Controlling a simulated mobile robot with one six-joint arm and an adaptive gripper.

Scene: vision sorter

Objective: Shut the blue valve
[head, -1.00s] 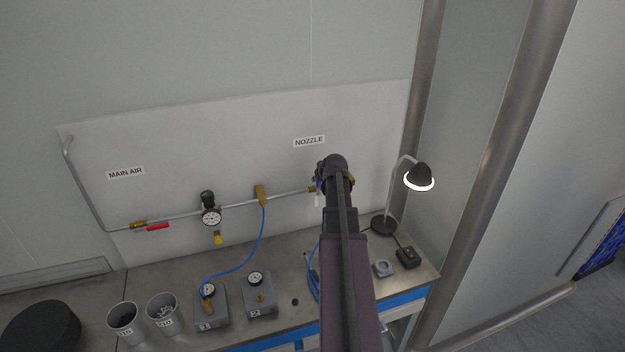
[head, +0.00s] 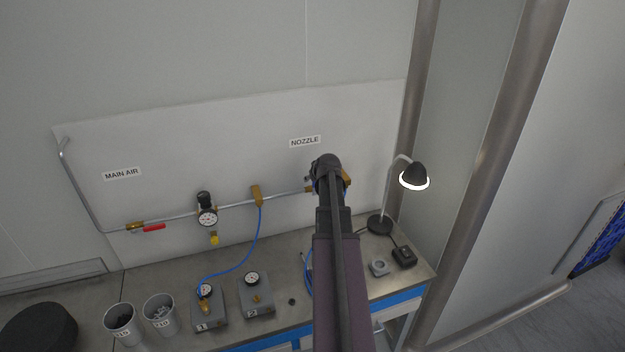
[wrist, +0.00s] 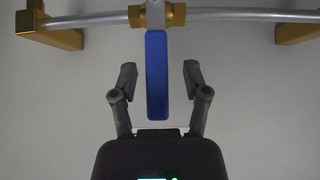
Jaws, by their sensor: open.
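In the wrist view the blue valve's handle (wrist: 157,75) hangs straight down, across the line of the horizontal pipe (wrist: 225,15). Its brass body (wrist: 176,14) sits on the pipe at the top. My gripper (wrist: 158,85) is open, with one finger on each side of the blue handle and a gap on both sides. The handle's lower end reaches down between the fingers. I see no contact. In the head view my arm hides my gripper and most of the valve, below the NOZZLE label (head: 305,141).
The main air valve with its red handle (head: 154,228) is on the left of the pipe. A regulator gauge (head: 207,216) and a brass fitting (head: 257,196) with a blue hose lie between. A lit lamp (head: 413,176) stands close on the right. Gauge boxes (head: 256,297) and cups stand on the bench.

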